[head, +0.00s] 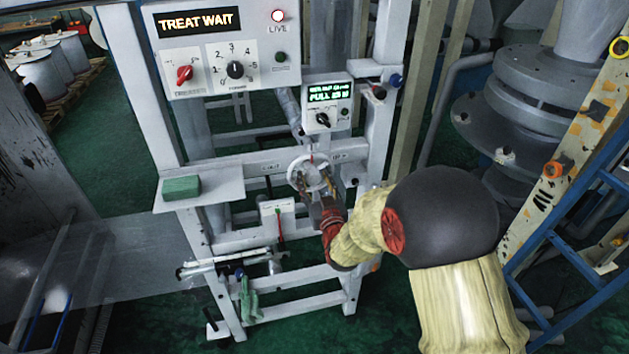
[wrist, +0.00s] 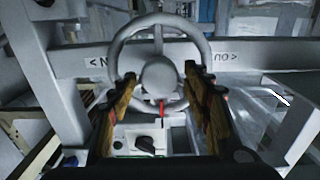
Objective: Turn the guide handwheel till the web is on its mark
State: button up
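The guide handwheel (head: 311,163) is a light grey spoked wheel on the white frame. In the wrist view the handwheel (wrist: 160,17) faces me, with its round hub in the middle. My gripper (wrist: 160,74) is open, one finger on each side of the hub, overlapping the wheel. I cannot tell whether the fingers touch it. In the head view my gripper (head: 316,187) is at the wheel's front. A white box with a red pointer (head: 280,222) stands left of and below the wheel. The clear web (head: 120,265) runs in from the left. Its mark cannot be made out.
A panel (head: 205,55) reads "TREAT WAIT" beside a lit "LIVE" lamp. A smaller box (head: 328,103) has a green display, its text partly unclear. A green block (head: 181,188) lies on the left shelf. A blue and yellow ladder (head: 570,160) stands at the right.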

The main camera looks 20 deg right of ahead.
grip_shut()
dwell(0.5)
